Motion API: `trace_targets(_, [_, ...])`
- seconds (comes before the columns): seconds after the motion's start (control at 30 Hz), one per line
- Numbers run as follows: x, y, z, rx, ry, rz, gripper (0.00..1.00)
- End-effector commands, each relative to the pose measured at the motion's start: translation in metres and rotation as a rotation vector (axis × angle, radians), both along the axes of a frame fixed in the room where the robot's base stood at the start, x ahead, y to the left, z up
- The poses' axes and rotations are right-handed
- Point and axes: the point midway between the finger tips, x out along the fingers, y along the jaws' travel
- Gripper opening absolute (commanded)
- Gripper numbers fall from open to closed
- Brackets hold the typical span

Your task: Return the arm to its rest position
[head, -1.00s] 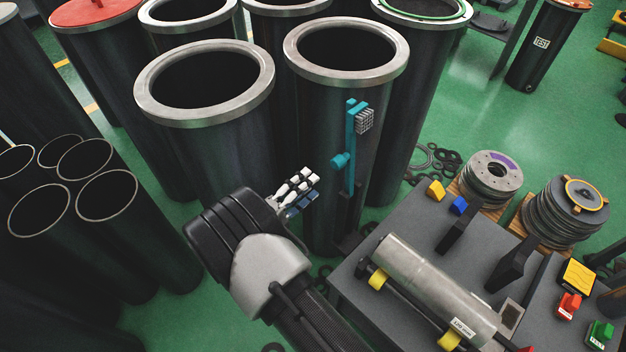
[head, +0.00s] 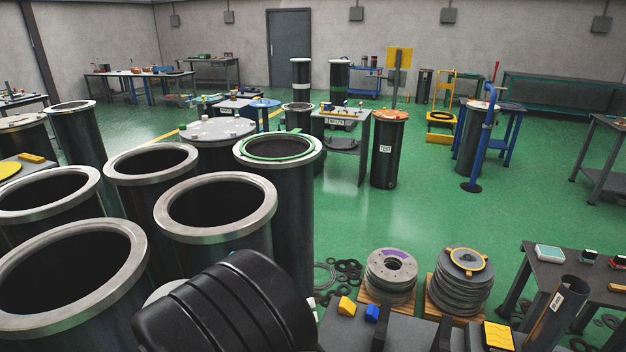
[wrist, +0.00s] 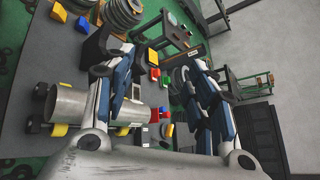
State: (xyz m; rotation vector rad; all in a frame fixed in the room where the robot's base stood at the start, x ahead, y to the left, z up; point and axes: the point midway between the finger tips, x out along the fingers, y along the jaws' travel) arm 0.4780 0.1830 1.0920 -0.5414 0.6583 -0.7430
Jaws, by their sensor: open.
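My gripper (wrist: 165,85) shows in the wrist view, with its two blue and white fingers spread wide apart. It is open and nothing is between the fingers. In the head view only a black rounded part of my arm (head: 225,310) shows at the bottom edge, in front of the open flanged cylinders. The gripper itself is out of that view. In the wrist view a grey metal cylinder (wrist: 72,105) lies on yellow rollers on the dark workbench (wrist: 45,75), partly behind the left finger.
Large black cylinders with metal rims (head: 215,205) stand close together at the left. Stacked flange discs (head: 390,270) and another stack (head: 462,275) stand at the lower right. A black cylinder with an orange lid (head: 388,150) stands farther back. Green floor (head: 450,215) is clear between.

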Motion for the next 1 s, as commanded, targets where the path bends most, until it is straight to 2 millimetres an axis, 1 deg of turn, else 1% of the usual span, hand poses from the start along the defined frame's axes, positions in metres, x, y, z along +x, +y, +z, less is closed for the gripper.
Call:
trace_targets(0.03, [-0.005,-0.03,0.018,0.113,-0.048,-0.113,0.51])
trace_targets(0.07, [-0.01,-0.045,0.025,0.176,-0.078,-0.178,0.51])
trace_targets(0.1, [-0.019,-0.064,0.034,0.26,-0.118,-0.267,0.51])
trace_targets(0.17, [-0.033,-0.089,0.046,0.385,-0.187,-0.401,0.51])
trace_targets(0.2, [-0.043,-0.105,0.053,0.465,-0.235,-0.493,0.51])
trace_targets(0.27, [-0.061,-0.127,0.063,0.581,-0.311,-0.631,0.51])
trace_targets(0.3, [-0.073,-0.14,0.069,0.656,-0.365,-0.724,0.51])
trace_targets(0.37, [-0.092,-0.156,0.076,0.768,-0.45,-0.867,0.51])
trace_targets(0.4, [-0.104,-0.165,0.08,0.84,-0.509,-0.961,0.51])
trace_targets(0.53, [-0.146,-0.185,0.091,1.064,-0.711,-1.274,0.51])
trace_targets(0.6, [-0.167,-0.191,0.096,1.178,-0.824,-1.444,0.51])
trace_targets(0.7, [-0.194,-0.195,0.101,1.335,-0.989,-1.688,0.51])
trace_targets(0.83, [-0.219,-0.192,0.106,1.509,-1.183,-1.973,0.51])
trace_targets(0.9, [-0.227,-0.19,0.107,1.581,-1.262,-2.095,0.51])
trace_targets(1.0, [-0.234,-0.187,0.109,1.654,-1.341,-2.223,0.51])
